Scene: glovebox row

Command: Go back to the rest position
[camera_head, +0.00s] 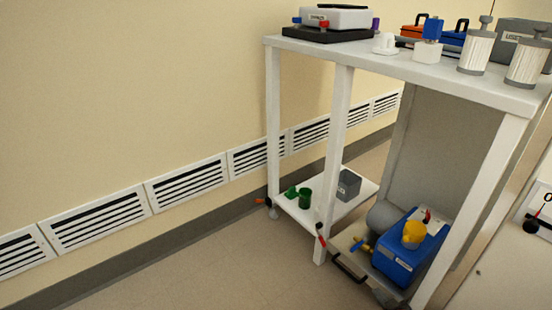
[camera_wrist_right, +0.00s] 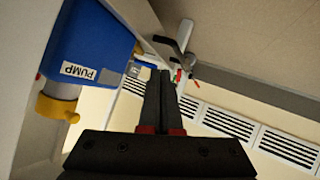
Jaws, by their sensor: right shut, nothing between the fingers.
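My right gripper (camera_wrist_right: 165,76) shows in the wrist view, its two dark fingers together and nothing between them, with red parts at their base. It is beside the blue pump (camera_wrist_right: 88,45), which carries a PUMP label and has a yellow part (camera_wrist_right: 58,104) on it. A grey metal lever or valve (camera_wrist_right: 178,46) shows beyond the fingertips; whether they touch it I cannot tell. In the head view the blue pump (camera_head: 408,258) stands low under the bench. I cannot make out my right gripper clearly there. My left gripper is in neither view.
The white bench (camera_head: 440,78) holds a device (camera_head: 335,18), canisters (camera_head: 477,50) and several small items. A lower shelf (camera_head: 325,210) holds a green cup (camera_head: 304,198) and grey bin (camera_head: 348,186). A red-tipped lever (camera_head: 320,236) sticks out in front. The floor (camera_head: 200,275) at left is clear.

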